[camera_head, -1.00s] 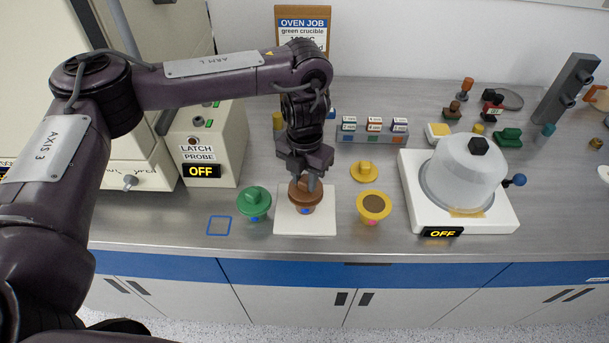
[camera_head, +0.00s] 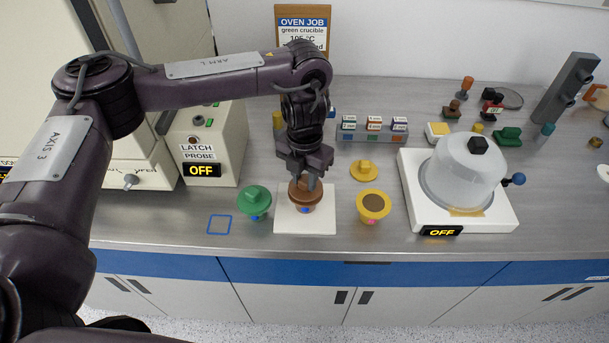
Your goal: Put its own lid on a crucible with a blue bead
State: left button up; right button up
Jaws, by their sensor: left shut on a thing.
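A brown crucible with a blue bead (camera_head: 305,210) stands on a white square tile (camera_head: 322,224). Its brown lid (camera_head: 304,195) sits on top of it, seemingly level. My left gripper (camera_head: 305,182) is over the crucible, shut on the lid's knob. The fingers hide part of the lid. A green crucible (camera_head: 256,214) with a blue bead stands left of the tile under a green lid (camera_head: 255,199). A yellow crucible (camera_head: 373,208) with a pink bead stands open right of the tile, with a brown fill. A yellow lid (camera_head: 364,170) lies behind it. My right gripper is not in view.
A white device with a clear dome (camera_head: 463,175) stands at the right, its display reading OFF. The latch probe box (camera_head: 212,145) is at the left. A rack of labelled blocks (camera_head: 372,130) is behind. A blue square outline (camera_head: 219,225) marks bare bench.

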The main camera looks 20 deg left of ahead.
pick_arm(q)
jog(key=shift+f+b, duration=0.35)
jog(key=shift+f, duration=0.25)
jog(key=o, duration=0.9)
jog(key=shift+c, duration=0.2)
jog(key=shift+o, duration=1)
jog(key=shift+r, duration=0.1)
